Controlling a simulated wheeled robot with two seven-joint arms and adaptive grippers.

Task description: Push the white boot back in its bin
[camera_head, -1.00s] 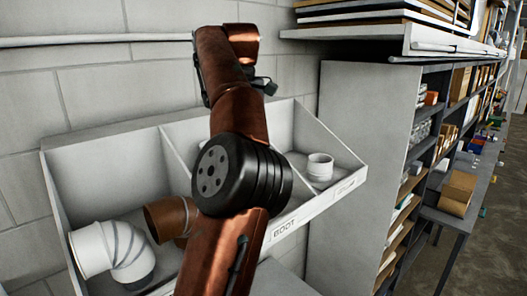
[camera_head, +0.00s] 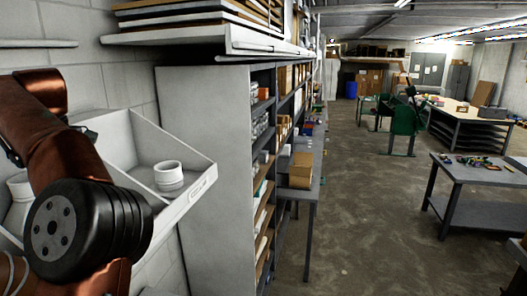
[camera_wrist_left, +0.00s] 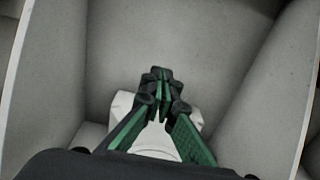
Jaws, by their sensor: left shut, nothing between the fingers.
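In the left wrist view my left gripper (camera_wrist_left: 160,78) is shut and empty, its green and black fingers together inside a grey bin. The white boot (camera_wrist_left: 158,142) lies below and partly behind the fingers; whether they touch it I cannot tell. In the head view my left arm covers much of the bins, and the gripper's fingertips cannot be made out. A white piece (camera_head: 18,192), probably the boot, shows partly at the left edge beside my arm. My right gripper is not in view.
The bin's side walls (camera_wrist_left: 256,85) rise close on both sides of the gripper. A short white collar (camera_head: 168,178) stands in the right-hand bin. A grey shelf unit (camera_head: 205,150) stands right of the bins. The floor (camera_head: 365,215) beyond is open, with a workbench (camera_head: 480,172) at right.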

